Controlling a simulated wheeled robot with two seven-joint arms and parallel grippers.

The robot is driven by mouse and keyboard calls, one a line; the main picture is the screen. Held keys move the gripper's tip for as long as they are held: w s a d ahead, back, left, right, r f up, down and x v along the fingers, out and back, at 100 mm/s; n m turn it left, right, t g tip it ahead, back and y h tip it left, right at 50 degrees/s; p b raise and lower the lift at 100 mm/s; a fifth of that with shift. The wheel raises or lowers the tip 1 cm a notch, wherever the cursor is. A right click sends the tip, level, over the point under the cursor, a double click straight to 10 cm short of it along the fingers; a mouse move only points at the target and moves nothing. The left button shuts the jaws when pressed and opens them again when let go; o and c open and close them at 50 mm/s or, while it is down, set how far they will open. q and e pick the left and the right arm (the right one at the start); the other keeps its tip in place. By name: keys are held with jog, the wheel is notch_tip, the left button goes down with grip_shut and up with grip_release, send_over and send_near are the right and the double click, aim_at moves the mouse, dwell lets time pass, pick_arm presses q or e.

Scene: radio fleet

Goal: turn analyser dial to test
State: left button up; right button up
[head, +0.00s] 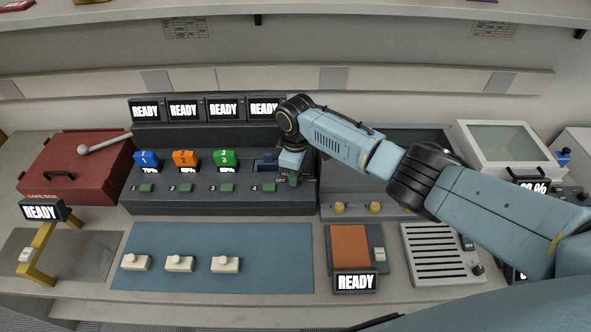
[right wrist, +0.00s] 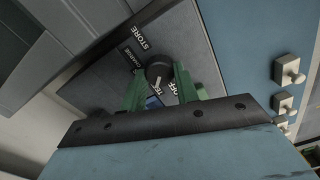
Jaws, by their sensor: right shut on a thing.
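The analyser dial (right wrist: 157,69) is a dark round knob on a dark panel, with a pale pointer mark on its top. In the right wrist view my right gripper (right wrist: 162,79) is shut on it, with one green finger on each side. Printed words STORE, CHARGE, OFF and a partly covered TE… ring the knob. The pale mark lies between the lower labels, but I cannot tell which position it points to. In the head view my right gripper (head: 293,178) reaches down at the right end of the dark console (head: 215,205) and hides the dial. My left gripper is out of view.
Blue (head: 147,159), orange (head: 184,158) and green (head: 224,157) radios stand in console slots. A blue mat (head: 190,278) bears small white blocks. A red case (head: 75,165) is at left. An orange pad (head: 349,246) and a grilled box (head: 432,245) stand right of the mat.

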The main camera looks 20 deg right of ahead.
jog(key=o, duration=1)
jog(key=shift+c, duration=0.2)
notch_tip(320, 180, up, 14)
jog(key=shift+f+p, duration=0.25)
jog(key=shift+p, duration=0.1)
